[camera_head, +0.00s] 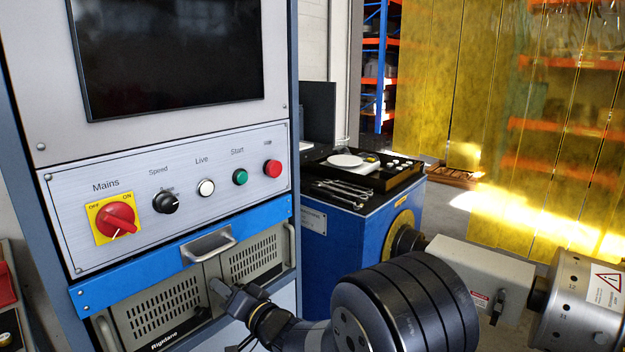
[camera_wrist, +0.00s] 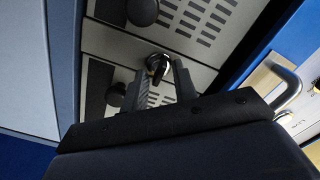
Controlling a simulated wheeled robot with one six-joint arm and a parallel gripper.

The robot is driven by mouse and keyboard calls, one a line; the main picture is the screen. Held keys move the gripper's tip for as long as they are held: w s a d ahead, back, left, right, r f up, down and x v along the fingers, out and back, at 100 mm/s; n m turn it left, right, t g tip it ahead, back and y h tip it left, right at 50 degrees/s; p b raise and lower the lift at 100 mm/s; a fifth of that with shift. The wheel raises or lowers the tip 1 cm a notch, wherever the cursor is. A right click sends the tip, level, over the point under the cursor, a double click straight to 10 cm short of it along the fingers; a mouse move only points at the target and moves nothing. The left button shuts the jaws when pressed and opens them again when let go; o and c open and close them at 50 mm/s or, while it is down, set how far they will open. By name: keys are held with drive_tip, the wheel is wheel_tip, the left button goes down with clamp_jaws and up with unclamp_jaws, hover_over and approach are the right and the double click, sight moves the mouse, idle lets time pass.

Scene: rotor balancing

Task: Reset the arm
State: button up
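My gripper (camera_head: 236,298) is low in front of the vented lower unit (camera_head: 165,303) of the control cabinet, below the metal drawer handle (camera_head: 207,245). In the wrist view the two fingers of my gripper (camera_wrist: 160,78) stand apart, with pale panel showing between them. A dark, shiny round knob (camera_wrist: 157,63) shows at or just beyond the fingertips; I cannot tell whether they touch it. Nothing is seen held. My dark arm links fill the bottom middle of the head view.
The cabinet panel carries a red Mains switch (camera_head: 115,217), a black Speed knob (camera_head: 166,203) and several buttons below a dark screen (camera_head: 170,50). A blue bench (camera_head: 345,245) with a tool tray stands behind my arm. A machine with a metal cylinder (camera_head: 585,300) is at right.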

drive_tip(key=n+b, duration=0.2)
drive_tip(key=n, duration=0.1)
drive_tip(key=s+d+n+b, duration=0.1)
drive_tip(key=n+b, duration=0.1)
drive_tip(key=n, duration=0.1)
drive_tip(key=n+b, duration=0.2)
drive_tip(key=n, duration=0.2)
drive_tip(key=shift+s+d+b, duration=0.35)
drive_tip(key=shift+s+d, duration=0.05)
drive_tip(key=shift+d+r, duration=0.1)
